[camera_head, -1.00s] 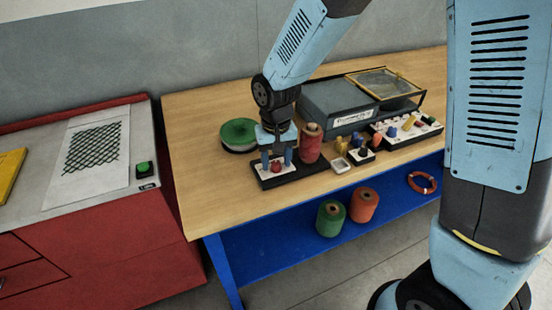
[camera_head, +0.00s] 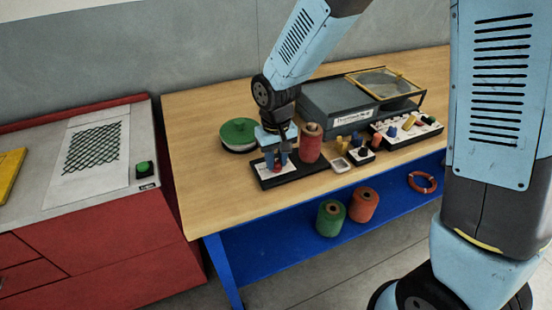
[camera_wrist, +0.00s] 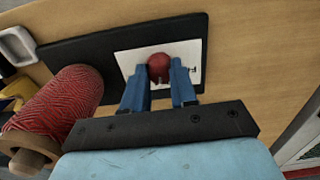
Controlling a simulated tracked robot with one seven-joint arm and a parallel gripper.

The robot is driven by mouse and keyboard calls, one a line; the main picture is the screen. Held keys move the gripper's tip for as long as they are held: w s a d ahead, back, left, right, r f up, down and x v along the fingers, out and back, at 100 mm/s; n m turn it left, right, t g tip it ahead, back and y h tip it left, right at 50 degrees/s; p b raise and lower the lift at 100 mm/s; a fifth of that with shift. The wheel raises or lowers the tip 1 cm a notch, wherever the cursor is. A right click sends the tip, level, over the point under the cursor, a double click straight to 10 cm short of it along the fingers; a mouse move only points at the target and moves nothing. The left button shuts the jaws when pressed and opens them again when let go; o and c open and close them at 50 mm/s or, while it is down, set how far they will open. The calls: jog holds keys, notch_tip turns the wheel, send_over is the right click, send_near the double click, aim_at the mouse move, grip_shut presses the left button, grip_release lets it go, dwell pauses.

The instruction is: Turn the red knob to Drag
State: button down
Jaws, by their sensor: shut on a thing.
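The red knob (camera_wrist: 158,67) sits on a white label plate (camera_wrist: 192,56) on a dark base (camera_wrist: 100,50). My gripper (camera_wrist: 159,80) is shut on the red knob, with one blue finger on each side of it. In the head view my gripper (camera_head: 276,162) points down over the base near the table's front left, with the red knob (camera_head: 277,166) between its fingers. Most of the label's lettering is hidden by the fingers, and I cannot read which setting the knob points to.
A red twine spool (camera_head: 310,143) stands on the base close to the right of my gripper. The table's front left corner is clear.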

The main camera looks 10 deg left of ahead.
aim_at(276, 162)
jog(key=shift+n, duration=0.6)
jog(key=c, duration=0.9)
grip_release()
notch_tip(276, 162, up, 14)
jog(key=shift+f, duration=0.15)
jog(key=shift+w+d, duration=0.1)
